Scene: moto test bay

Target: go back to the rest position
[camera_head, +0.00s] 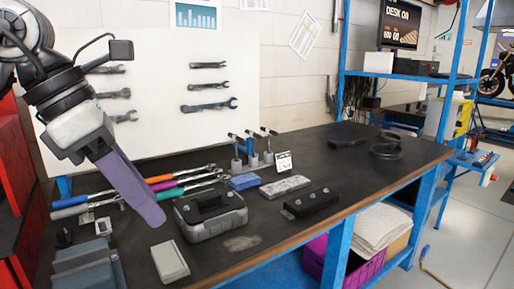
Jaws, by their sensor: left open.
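My left arm comes in from the upper left in the head view. Its gripper (136,188) has purple-grey fingers that point down and to the right, above the left part of the dark workbench (330,170). The gripper is open, and I see nothing held in it. From this angle one finger mostly covers the other. The fingertips appear close to the left side of a grey-black case (210,214); I cannot tell the exact gap. My right gripper is not in view.
Ratchets with coloured handles (172,184) lie behind the case. A light grey box (170,262), a black block (311,203) and a blue block (243,181) lie on the bench. Wrenches (208,106) hang on the white board (160,80). A blue shelf frame (340,60) stands at the right.

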